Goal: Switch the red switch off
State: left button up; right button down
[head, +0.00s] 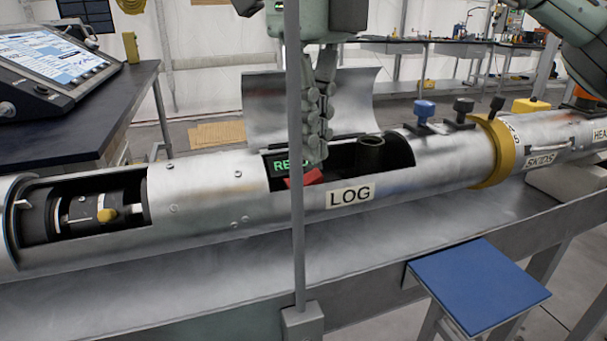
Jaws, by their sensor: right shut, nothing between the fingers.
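The red switch (304,178) sits inside the opening of the metal tube, below a small black display (288,166) with green letters, partly hidden. My right gripper (319,148) is shut and empty. It points down into the opening, with its fingertips just above or at the right part of the switch. I cannot tell whether they touch it. The fingers and a thin grey pole cover part of the display and switch. My left gripper is not in view.
The metal tube (205,185) lies across a grey bench, with a raised curved cover (345,100) behind the opening. A dark cylinder (370,153) stands inside the opening. The grey pole (297,240) rises in front. A blue platform (478,287) is at the lower right.

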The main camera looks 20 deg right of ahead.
aim_at(313, 175)
jog(key=shift+f+b, duration=0.85)
jog(key=shift+f, duration=0.25)
dwell(0.3)
jog(key=shift+r, duration=0.15)
jog(key=shift+r+p, duration=2.6)
jog(key=shift+r, duration=0.8)
